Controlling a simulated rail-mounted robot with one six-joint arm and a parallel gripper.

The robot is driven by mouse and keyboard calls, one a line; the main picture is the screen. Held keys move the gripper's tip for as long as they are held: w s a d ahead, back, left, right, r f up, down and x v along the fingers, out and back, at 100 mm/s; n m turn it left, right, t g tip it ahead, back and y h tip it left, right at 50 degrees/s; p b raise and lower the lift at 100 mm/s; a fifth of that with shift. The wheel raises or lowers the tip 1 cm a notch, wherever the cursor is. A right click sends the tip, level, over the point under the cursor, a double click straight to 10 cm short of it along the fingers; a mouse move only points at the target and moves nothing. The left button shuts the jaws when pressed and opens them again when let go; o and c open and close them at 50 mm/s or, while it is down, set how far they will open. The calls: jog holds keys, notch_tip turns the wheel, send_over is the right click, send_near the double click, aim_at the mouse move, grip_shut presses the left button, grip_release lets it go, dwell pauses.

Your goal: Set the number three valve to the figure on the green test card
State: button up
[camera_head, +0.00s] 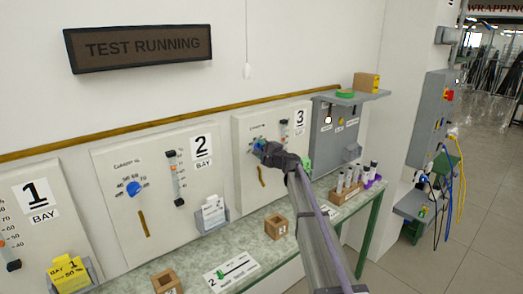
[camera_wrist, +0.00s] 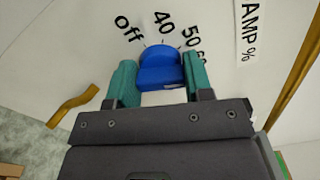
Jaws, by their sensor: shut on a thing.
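The number three panel (camera_head: 243,180) stands right of the bay 2 panel. Its blue valve knob (camera_wrist: 160,66) is between the teal fingers of my gripper (camera_wrist: 160,82), which is shut on it. Dial marks "off", "40" and "50" show around the knob in the wrist view, with another figure partly hidden; the knob's exact setting cannot be told. In the head view my gripper (camera_head: 263,149) covers most of the knob. A small green thing (camera_head: 307,163), perhaps the green test card, shows beside my arm at the panel's lower right; no figure on it is readable.
The bay 2 panel (camera_head: 113,168) has its own blue knob and a white card (camera_head: 212,210). A yellow card (camera_head: 70,275) stands at bay 1. Wooden blocks (camera_head: 276,226) and a rack of tubes (camera_head: 345,193) stand on the bench below. A grey shelf (camera_head: 350,100) is at right.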

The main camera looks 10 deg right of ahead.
jog(key=n, duration=0.7)
jog(key=shift+f, duration=0.1)
jog(key=n, duration=0.4)
jog(key=shift+f+n, duration=0.1)
jog(key=shift+n, duration=1.8)
jog(key=o, duration=0.9)
jog(key=shift+d, duration=0.1)
